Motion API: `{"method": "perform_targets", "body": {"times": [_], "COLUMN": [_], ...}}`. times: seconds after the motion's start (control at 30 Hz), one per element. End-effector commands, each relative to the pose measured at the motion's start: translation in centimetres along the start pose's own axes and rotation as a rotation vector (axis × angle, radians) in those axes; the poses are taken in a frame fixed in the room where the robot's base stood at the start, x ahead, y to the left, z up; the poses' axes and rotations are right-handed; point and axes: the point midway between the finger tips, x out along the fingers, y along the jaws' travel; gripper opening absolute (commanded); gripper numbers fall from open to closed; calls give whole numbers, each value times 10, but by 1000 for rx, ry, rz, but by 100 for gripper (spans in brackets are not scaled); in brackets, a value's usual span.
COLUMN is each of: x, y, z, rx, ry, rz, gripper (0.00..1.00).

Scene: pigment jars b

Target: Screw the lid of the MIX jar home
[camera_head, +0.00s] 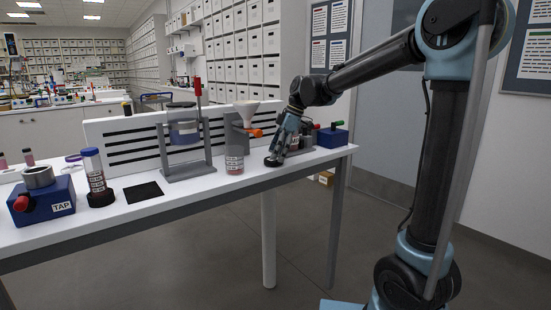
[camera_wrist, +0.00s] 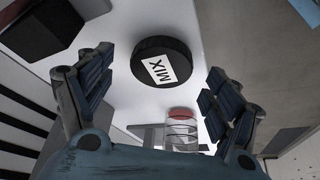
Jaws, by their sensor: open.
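A round black lid (camera_wrist: 162,62) with a white label reading MIX lies face up on the white table in the wrist view. My gripper (camera_wrist: 160,90) is open, with one finger to each side of the lid and the lid ahead of it, apart from both fingers. In the head view my gripper (camera_head: 277,153) is low over the table's right part. A clear jar (camera_head: 234,160) with reddish contents and a label stands left of it under a funnel; a clear jar with red inside also shows in the wrist view (camera_wrist: 181,133). Its label is too small to read.
The funnel (camera_head: 246,108) with an orange handle sits above the jar. A stand (camera_head: 186,165) with a red lever holds a blue-labelled vessel. A blue box (camera_head: 332,137) stands right of my gripper. A blue TAP fixture (camera_head: 42,203), a tall tube (camera_head: 94,170) and a black mat (camera_head: 144,192) lie left.

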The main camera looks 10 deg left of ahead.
Motion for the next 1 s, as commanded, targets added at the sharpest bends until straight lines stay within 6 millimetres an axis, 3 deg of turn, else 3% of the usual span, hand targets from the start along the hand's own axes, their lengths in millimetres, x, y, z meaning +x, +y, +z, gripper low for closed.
{"method": "perform_targets", "body": {"times": [0.2, 0.53, 0.73, 0.83, 0.87, 1.0], "x": [16, 19, 18, 18, 18, 18], "y": [0, 0, 0, 0, 0, 0], "z": [0, 0, 0, 0, 0, 0], "rx": [1, 1, 1, 1, 1, 1], "ry": [0, 0, 0, 0, 0, 0], "rz": [0, 0, 0, 0, 0, 0], "gripper": [83, 83, 40, 37, 57, 30]}}
